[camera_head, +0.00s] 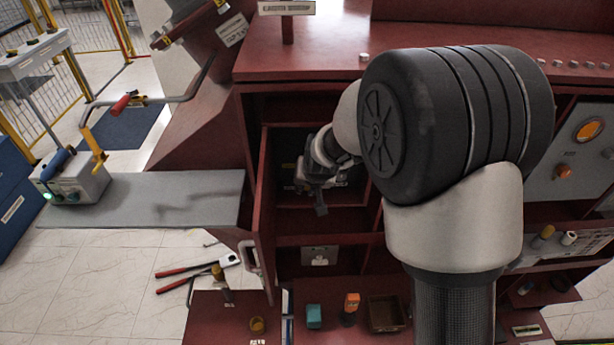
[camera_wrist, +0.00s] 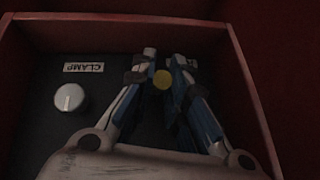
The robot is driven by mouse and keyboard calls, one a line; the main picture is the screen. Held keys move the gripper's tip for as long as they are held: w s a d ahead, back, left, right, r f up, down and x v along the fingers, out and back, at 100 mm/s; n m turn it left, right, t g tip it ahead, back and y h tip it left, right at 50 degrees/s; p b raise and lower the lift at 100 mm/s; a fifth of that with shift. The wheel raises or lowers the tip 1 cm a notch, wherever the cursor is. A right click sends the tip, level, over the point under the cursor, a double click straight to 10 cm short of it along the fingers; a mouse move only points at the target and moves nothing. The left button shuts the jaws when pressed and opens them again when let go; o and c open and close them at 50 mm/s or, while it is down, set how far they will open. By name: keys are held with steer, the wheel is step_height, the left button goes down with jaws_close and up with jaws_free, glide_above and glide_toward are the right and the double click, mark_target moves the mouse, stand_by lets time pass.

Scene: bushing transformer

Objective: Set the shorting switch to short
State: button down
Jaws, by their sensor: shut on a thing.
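My gripper (camera_head: 318,190) is inside an open compartment of the dark red cabinet. In the wrist view my gripper (camera_wrist: 165,66) has its two fingers close together on a small piece with a round yellow face (camera_wrist: 163,80). This piece stands at the dark panel (camera_wrist: 115,95). No label for it is readable, so I cannot tell for sure that it is the shorting switch. The fingers hide most of it and its set position. In the head view my arm and the shadow hide the panel's details.
Red compartment walls (camera_wrist: 250,85) stand close around. The open cabinet door (camera_head: 264,215) is left of my gripper. A grey shelf (camera_head: 150,200) with a control box (camera_head: 75,180) lies further left.

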steer(key=shift+r+g+p, duration=0.15)
steer(key=shift+g+p, duration=0.55)
steer(key=shift+p, duration=0.4)
steer(key=c, duration=1.6)
jaws_free()
steer(key=shift+o, duration=0.2)
steer(key=shift+w, duration=0.1)
steer(key=shift+r, duration=0.1)
steer(key=v, duration=1.2)
